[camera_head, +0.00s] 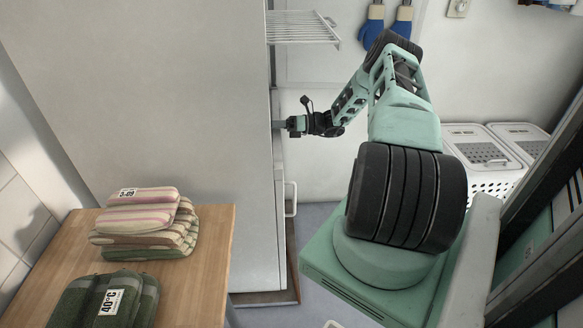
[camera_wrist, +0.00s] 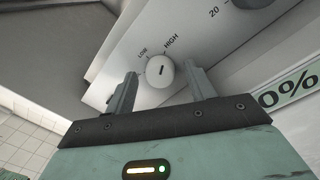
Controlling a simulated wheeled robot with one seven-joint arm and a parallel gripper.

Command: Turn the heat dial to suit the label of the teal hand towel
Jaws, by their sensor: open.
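The heat dial (camera_wrist: 159,71) is a white round knob on a light panel in the wrist view, with LOW at upper left and HIGH at upper right. In the head view my gripper (camera_head: 283,124) is at the machine's side, and the dial is hidden. A dark green folded towel (camera_head: 72,298) has a label (camera_head: 108,302) reading 40°C. I see no plainly teal towel.
Pink-striped folded towels (camera_head: 150,218) with an upside-down label lie on the wooden table (camera_head: 208,240). A large grey cabinet (camera_head: 150,90) stands beside it. A wire rack (camera_head: 300,27) is above my gripper. White baskets (camera_head: 480,160) stand at right. Another dark knob (camera_wrist: 250,3) is nearby.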

